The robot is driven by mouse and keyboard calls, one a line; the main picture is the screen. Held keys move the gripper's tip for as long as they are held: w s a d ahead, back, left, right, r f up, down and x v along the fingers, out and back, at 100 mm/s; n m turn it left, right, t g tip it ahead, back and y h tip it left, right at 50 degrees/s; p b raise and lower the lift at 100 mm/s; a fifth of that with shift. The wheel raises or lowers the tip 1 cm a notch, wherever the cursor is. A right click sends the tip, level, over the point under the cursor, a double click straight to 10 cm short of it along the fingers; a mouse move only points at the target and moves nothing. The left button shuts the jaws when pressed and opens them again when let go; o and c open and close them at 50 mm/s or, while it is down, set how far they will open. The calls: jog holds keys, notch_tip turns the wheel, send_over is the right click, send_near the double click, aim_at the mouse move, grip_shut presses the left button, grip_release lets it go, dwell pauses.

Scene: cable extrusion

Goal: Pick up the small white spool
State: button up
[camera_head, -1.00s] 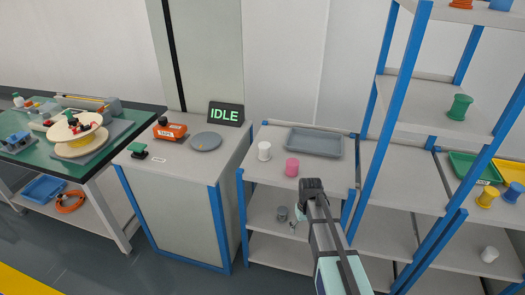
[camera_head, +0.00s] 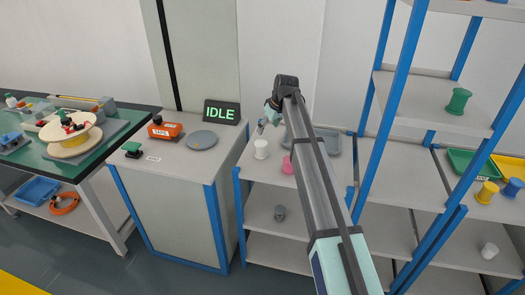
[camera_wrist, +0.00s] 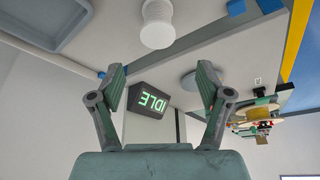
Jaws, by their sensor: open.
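A white spool (camera_head: 261,149) stands upright on the top of the middle shelf unit, left of a pink spool (camera_head: 287,164). In the wrist view, which is upside down, a white spool (camera_wrist: 157,25) shows at the top, beyond the fingertips. My gripper (camera_head: 266,123) is raised above the back of that shelf top, close to the white spool in the picture but apart from it. In the wrist view my gripper (camera_wrist: 162,75) is open with nothing between its fingers. Another white spool (camera_head: 489,251) sits on a low shelf at the right.
A grey tray (camera_head: 322,143) lies behind the pink spool, partly hidden by my arm. A grey spool (camera_head: 280,213) is on the shelf below. The cabinet at left holds a grey plate (camera_head: 202,140) and an IDLE sign (camera_head: 221,111). Blue shelf posts (camera_head: 392,95) stand at right.

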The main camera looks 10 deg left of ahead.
aim_at(261, 143)
jog(key=p+x, duration=0.2)
jog(key=x, duration=0.8)
jog(key=shift+p+x, duration=1)
jog(key=shift+x, duration=1.6)
jog(key=shift+d, duration=0.2)
jog(key=c, duration=1.3)
